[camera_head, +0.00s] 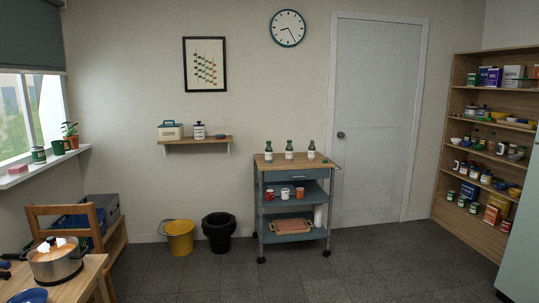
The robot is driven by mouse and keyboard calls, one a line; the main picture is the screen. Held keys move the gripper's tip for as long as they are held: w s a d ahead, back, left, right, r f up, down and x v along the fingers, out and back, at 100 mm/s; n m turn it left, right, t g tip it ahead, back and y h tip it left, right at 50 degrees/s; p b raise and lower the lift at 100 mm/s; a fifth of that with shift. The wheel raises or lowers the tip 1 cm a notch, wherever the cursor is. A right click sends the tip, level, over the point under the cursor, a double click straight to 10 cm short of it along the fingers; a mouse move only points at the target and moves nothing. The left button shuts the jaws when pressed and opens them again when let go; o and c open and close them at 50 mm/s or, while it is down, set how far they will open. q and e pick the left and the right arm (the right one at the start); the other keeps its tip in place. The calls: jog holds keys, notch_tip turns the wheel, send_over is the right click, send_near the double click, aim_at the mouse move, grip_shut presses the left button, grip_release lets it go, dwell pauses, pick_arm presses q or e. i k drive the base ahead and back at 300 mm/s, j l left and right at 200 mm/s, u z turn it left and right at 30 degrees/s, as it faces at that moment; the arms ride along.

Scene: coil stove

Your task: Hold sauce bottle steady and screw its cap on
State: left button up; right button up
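Neither of my grippers shows in the head view.
The trolley (291,174) has lower shelves with cans and a tray. A yellow bucket (179,238) and a black bin (218,231) stand left of it. A pot (56,265) sits on a wooden table at lower left. Dark floor (350,270) is clear in front and right.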

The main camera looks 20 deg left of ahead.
aim_at(311, 157)
jog(key=i+l+u, duration=0.1)
jog(key=i+u, duration=0.15)
jog(key=i, duration=0.15)
jog(key=i+l+u, duration=0.25)
jog(key=i, duration=0.15)
jog(key=i+l+u, duration=0.25)
jog(key=i, duration=0.15)
jog(key=i+l+u, duration=0.1)
jog(key=i+l, duration=1.45)
jog(key=j, duration=0.45)
jog(key=i+j, duration=0.1)
jog(key=j, duration=0.4)
